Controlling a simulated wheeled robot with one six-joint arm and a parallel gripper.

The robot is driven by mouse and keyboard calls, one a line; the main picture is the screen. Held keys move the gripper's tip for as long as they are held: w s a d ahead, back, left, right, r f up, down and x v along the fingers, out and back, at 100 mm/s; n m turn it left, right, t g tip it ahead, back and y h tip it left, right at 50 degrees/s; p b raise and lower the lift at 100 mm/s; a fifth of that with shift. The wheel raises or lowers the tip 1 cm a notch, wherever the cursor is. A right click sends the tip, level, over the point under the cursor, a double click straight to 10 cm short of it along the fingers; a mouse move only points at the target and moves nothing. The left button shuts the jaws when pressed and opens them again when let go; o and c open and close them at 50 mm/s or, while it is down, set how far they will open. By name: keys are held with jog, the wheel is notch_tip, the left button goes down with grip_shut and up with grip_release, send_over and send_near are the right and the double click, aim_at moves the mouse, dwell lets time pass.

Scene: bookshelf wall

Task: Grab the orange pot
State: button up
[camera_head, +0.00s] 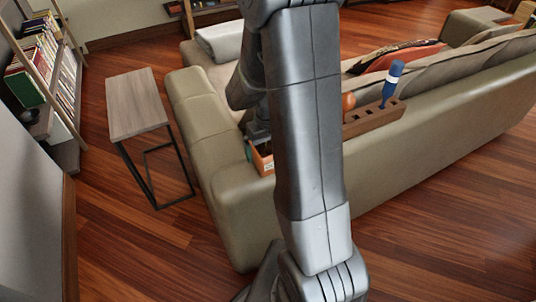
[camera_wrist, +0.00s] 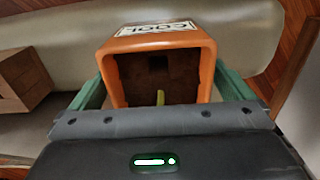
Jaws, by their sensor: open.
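My gripper (camera_wrist: 160,88) is open, with a green finger on each side of the pot. Whether the fingers touch its walls I cannot tell. In the head view the pot (camera_head: 262,162) shows as a small orange piece on the sofa back, mostly hidden by my arm and gripper.
A wooden block (camera_head: 372,119) on the sofa back holds a blue-handled tool (camera_head: 391,82) and an orange one (camera_head: 348,101). The beige sofa (camera_head: 232,195) lies under my arm. A side table (camera_head: 136,103) and bookshelf (camera_head: 42,75) stand left, with open floor between.

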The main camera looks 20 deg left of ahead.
jog(key=c, duration=1.3)
